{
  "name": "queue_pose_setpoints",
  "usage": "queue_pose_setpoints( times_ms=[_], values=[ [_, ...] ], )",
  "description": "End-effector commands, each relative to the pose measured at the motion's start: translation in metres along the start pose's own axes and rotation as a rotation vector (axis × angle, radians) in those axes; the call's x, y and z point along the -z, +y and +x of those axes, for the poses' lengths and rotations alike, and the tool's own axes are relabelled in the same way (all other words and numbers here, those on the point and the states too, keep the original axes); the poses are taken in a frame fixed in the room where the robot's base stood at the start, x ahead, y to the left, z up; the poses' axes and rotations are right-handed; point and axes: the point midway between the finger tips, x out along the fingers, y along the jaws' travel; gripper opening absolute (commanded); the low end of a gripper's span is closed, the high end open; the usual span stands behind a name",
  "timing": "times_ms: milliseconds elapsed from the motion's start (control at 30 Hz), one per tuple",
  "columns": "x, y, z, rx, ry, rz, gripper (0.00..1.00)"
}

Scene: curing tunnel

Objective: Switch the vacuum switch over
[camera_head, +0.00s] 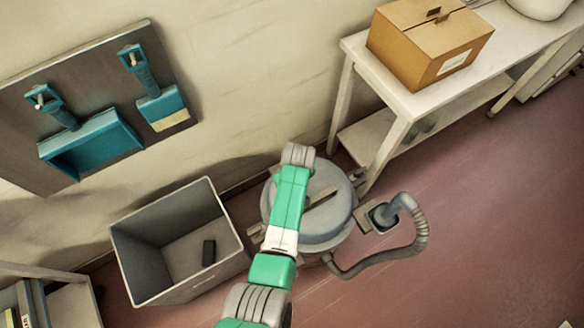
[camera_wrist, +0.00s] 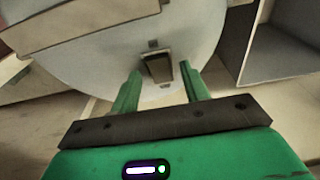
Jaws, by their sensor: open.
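The vacuum (camera_head: 336,215) is a round grey drum standing on the floor, partly hidden behind my green arm in the head view. In the wrist view its pale rounded body (camera_wrist: 95,62) fills the upper left. The vacuum switch (camera_wrist: 157,69) is a small dark rocker in a lighter frame on that body. My gripper (camera_wrist: 163,74) is open, with one green finger on each side of the switch in the picture. I cannot tell whether either finger touches it. The jaws are not visible in the head view, and which way the rocker is tipped is unclear.
An open grey bin (camera_head: 142,262) with a black object (camera_head: 208,253) inside stands left of the vacuum. A ribbed hose (camera_head: 413,245) and floor nozzle (camera_head: 382,217) lie to its right. A white table (camera_head: 405,98) with a cardboard box (camera_head: 428,42) stands behind.

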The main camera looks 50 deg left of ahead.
Motion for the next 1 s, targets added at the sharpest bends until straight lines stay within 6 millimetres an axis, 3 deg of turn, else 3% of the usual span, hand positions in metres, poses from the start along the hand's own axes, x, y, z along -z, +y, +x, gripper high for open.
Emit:
queue_pose_setpoints(
  times_ms=[400,1000],
  values=[
    [0.001,0.0,-0.072,-0.001,0.001,0.0,0.45],
    [0.0,0.0,-0.078,0.0,0.0,0.0,0.45]
  ],
)
